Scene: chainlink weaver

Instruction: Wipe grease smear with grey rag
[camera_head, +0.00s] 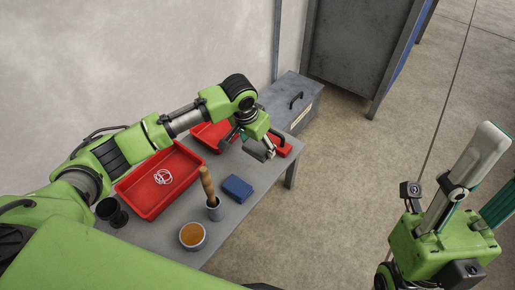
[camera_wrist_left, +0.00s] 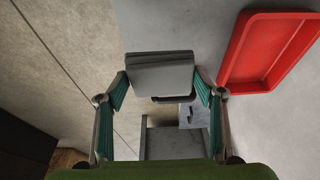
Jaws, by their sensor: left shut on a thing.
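My left gripper (camera_head: 258,147) is over the far right end of the grey table (camera_head: 262,200). In the left wrist view its fingers (camera_wrist_left: 162,88) are shut on a flat grey block-like piece, the grey rag (camera_wrist_left: 160,70). The rag also shows as a grey slab below the gripper in the head view (camera_head: 263,153). I cannot tell whether it touches the tabletop. No grease smear can be made out in either view. My right gripper (camera_head: 485,175) is at the right, over the floor, with its fingers apart and nothing seen between them.
A red tray (camera_head: 130,187) holds white rings. Another red tray (camera_head: 206,127) lies behind my left arm. A blue block (camera_head: 237,188), a wooden-handled tool (camera_head: 207,182) in a cup and an amber-filled cup (camera_head: 192,236) stand nearer.

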